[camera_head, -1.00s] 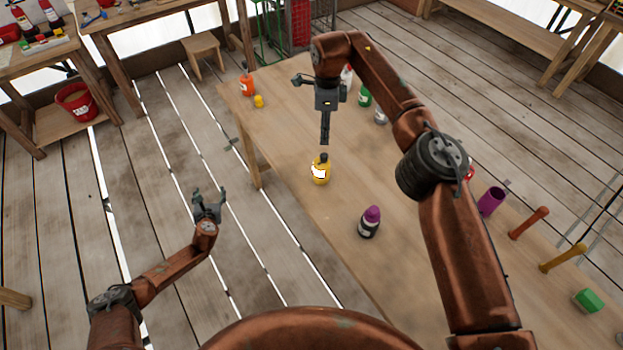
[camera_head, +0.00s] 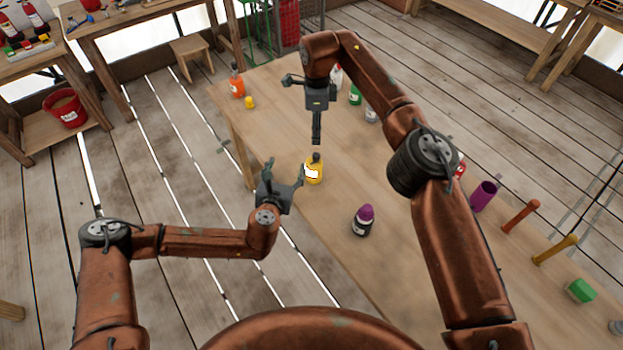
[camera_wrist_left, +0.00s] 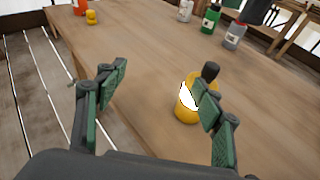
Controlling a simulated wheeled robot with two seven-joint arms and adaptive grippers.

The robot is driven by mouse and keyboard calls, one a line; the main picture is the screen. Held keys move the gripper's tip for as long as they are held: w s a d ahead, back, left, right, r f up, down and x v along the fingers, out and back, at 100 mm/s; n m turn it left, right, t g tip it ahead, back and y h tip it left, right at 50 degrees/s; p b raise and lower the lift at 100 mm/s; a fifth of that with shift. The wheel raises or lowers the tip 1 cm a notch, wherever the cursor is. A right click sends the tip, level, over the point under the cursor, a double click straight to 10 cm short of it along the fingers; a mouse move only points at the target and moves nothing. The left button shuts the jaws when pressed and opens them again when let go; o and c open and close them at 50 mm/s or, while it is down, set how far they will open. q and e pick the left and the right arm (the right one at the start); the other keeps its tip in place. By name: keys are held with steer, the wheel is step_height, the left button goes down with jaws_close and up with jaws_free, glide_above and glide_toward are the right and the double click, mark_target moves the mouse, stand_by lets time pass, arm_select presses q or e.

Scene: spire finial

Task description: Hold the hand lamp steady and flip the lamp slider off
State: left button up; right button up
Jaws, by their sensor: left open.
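A small yellow body (camera_head: 313,174) with a white patch and a dark top stands upright on the table. It looks like a bottle or the hand lamp; I cannot tell which, and no slider can be made out. It also shows in the left wrist view (camera_wrist_left: 186,107), partly hidden by the right-hand finger. My left gripper (camera_head: 286,169) is open and empty at the table's left edge, just left of the yellow body. My right gripper (camera_head: 316,139) points down just above and behind the yellow body; its finger gap is not visible.
A dark bottle with a purple top (camera_head: 363,220) stands nearer on the table (camera_head: 275,110). An orange bottle (camera_head: 237,84) and small yellow item (camera_head: 249,102) stand at the far left. Green (camera_head: 355,95) and grey bottles are behind my right arm; a purple cup (camera_head: 484,195) is right.

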arm_select(q)
steer(key=n, duration=0.2)
glide_toward(314, 167)
steer(key=shift+g+y, duration=0.3)
steer(key=shift+y, duration=0.1)
steer(key=x, duration=0.2)
steer(key=f+x, duration=0.1)
steer(key=x, duration=0.2)
steer(key=shift+s+d, duration=0.1)
steer(key=shift+d+f, duration=0.1)
steer(key=shift+f, duration=0.1)
steer(key=shift+x, duration=3.9)
steer(key=shift+c, duration=0.6)
